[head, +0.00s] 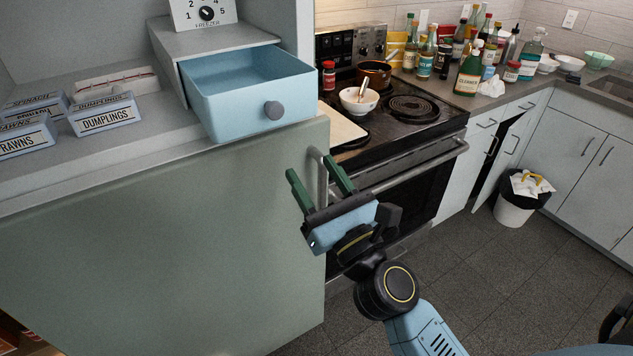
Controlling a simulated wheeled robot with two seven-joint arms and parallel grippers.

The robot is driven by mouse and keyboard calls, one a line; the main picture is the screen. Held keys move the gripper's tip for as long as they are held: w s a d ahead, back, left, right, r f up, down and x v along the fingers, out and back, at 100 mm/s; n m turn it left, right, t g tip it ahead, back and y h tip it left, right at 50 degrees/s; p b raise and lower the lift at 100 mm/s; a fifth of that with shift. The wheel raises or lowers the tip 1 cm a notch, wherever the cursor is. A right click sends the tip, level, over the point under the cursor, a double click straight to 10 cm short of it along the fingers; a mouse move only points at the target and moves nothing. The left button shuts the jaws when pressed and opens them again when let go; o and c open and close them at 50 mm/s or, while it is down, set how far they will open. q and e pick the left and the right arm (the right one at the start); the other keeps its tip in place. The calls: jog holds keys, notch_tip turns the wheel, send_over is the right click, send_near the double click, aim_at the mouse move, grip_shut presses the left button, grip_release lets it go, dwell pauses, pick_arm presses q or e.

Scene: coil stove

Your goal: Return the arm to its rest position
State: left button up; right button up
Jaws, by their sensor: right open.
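My right gripper (318,178) has two green fingers. It is open, with its fingers spread apart and pointing up. It is in front of the grey cabinet's edge, overlapping a vertical metal handle (321,172) in the picture. I cannot tell whether it touches the handle. My right arm (425,331) comes in from the bottom right. My left gripper is not in view. A dark part at the right edge cannot be made out clearly.
A light blue drawer (237,103) stands open above the grey door (160,240). The coil stove (400,125) holds a bowl (359,100) and a pot (374,72). Bottles crowd the back counter. A bin (515,208) stands on the right. The floor (500,290) has free room.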

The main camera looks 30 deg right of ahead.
dwell(0.4)
notch_tip(320, 180, down, 24)
jog(key=w+a+n+g+y+b, duration=0.1)
jog(key=w+a+n+g, duration=0.1)
jog(key=n+g, duration=0.65)
jog(key=s+f+n+g+b, duration=0.1)
jog(key=s+f+n, duration=0.3)
jog(key=f, duration=0.5)
jog(key=s+f+n+g, duration=0.1)
jog(key=s+f+n, duration=0.1)
jog(key=f+n, duration=0.6)
jog(key=s+d+f+n+g+h+b, duration=0.2)
jog(key=s+f+n+g, duration=0.55)
jog(key=s+f, duration=1.15)
jog(key=s+d+f+n+g, duration=0.1)
jog(key=s+d+f+n, duration=0.1)
jog(key=s+f+n, duration=0.2)
jog(key=s+d+f+n+g+h, duration=0.1)
jog(key=s+d+f+n+g, duration=0.1)
jog(key=s, duration=0.9)
notch_tip(320, 180, down, 3)
jog(key=d+n, duration=0.1)
jog(key=n, duration=0.2)
jog(key=shift+s+r+n+g, duration=0.15)
jog(key=shift+s+n+g, duration=0.05)
jog(key=shift+n+g, duration=0.1)
